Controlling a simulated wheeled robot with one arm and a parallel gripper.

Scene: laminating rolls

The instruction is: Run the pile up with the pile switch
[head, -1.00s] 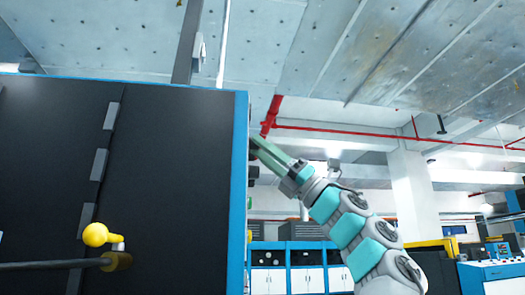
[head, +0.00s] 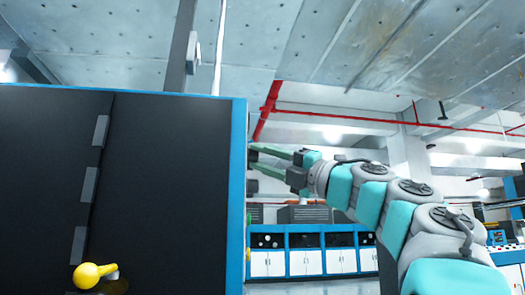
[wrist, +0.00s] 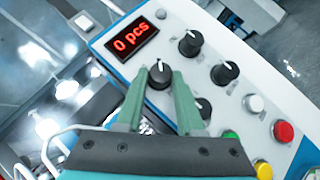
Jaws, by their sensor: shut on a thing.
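In the wrist view a tilted light control panel (wrist: 212,45) carries a red "0 pcs" display (wrist: 131,40) and several black knobs. My gripper (wrist: 160,82) has its two green fingers on either side of the black knob (wrist: 159,76) just below the display, shut on it. The knob has a white pointer line; I cannot read any label naming it as the pile switch. In the head view my gripper (head: 256,158) reaches the right blue edge of the large dark machine (head: 165,190); the knob and the panel face are hidden there. No pile can be made out.
Other knobs (wrist: 188,43) (wrist: 225,73), a red button (wrist: 284,131), a white button (wrist: 255,103) and a green button (wrist: 230,136) sit close by. A yellow-knobbed lever (head: 88,275) stands before the machine. White-and-blue cabinets (head: 305,262) stand behind.

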